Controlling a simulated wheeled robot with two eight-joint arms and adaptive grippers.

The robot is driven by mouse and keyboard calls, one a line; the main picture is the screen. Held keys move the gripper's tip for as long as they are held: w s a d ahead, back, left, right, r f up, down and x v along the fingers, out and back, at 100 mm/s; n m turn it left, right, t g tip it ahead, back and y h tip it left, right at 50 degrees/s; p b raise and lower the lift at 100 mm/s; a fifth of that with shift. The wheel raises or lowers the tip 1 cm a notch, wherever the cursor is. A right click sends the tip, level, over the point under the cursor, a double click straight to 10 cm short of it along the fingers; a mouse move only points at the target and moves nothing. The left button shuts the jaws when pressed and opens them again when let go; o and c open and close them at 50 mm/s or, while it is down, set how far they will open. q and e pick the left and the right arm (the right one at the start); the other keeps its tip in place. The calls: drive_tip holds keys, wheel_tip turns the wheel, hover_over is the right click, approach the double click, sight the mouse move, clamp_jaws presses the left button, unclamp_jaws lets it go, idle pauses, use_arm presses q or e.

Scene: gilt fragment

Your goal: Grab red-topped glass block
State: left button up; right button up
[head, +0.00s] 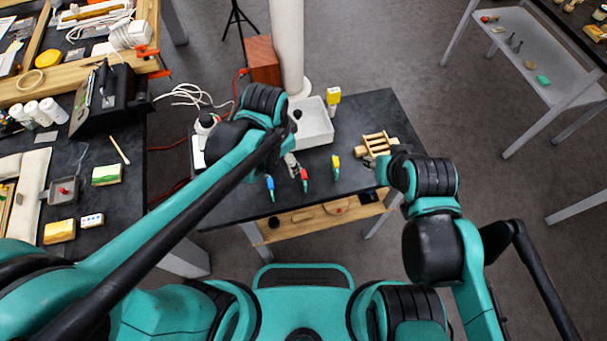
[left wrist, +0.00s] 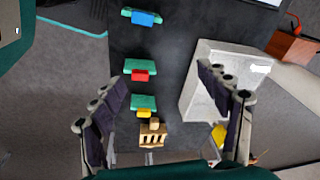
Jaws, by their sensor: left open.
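The red-topped glass block (head: 304,175), with a green glass body, stands on the dark table in the head view. It lies between the blue-topped block (head: 270,183) and the yellow-topped block (head: 336,161). In the left wrist view the red-topped block (left wrist: 141,74) shows between the fingers' span, nearer the left finger. My left gripper (head: 291,166) is open and empty, above the table just left of and behind the red-topped block; its wrist view shows both fingers apart (left wrist: 162,80). My right gripper (head: 383,171) is mostly hidden by its own wrist at the table's right side.
A pale grey bin (head: 318,133) stands behind the blocks. A wooden rack (head: 377,144) stands to the right on the dark table (head: 237,205). A cluttered workbench (head: 100,210) is on the left. The table front, near the blocks, is clear.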

sight(304, 174)
use_arm(q)
drive_tip(key=d+f+m, duration=0.1)
drive_tip(key=d+f+m+g, duration=0.1)
drive_tip(key=d, duration=0.1)
drive_tip(key=d+f+m, duration=0.1)
drive_tip(key=d, duration=0.1)
drive_tip(key=shift+w+m+g+y+p, duration=0.15)
drive_tip(key=shift+m+g+y+p, duration=0.15)
drive_tip(key=shift+m+p, duration=0.1)
drive_tip(key=shift+d+f, duration=0.25)
drive_tip(key=shift+f, duration=0.1)
drive_tip(key=f+b, duration=0.1)
drive_tip(key=f, duration=0.1)
drive_tip(key=f+b, duration=0.1)
drive_tip(key=f, duration=0.2)
drive_tip(key=f+b, duration=0.1)
drive_tip(key=f, duration=0.1)
drive_tip(key=shift+s+a+f, duration=0.15)
drive_tip(key=shift+s+f, duration=0.15)
drive_tip(key=shift+f, duration=0.1)
drive_tip(key=c, duration=1.2)
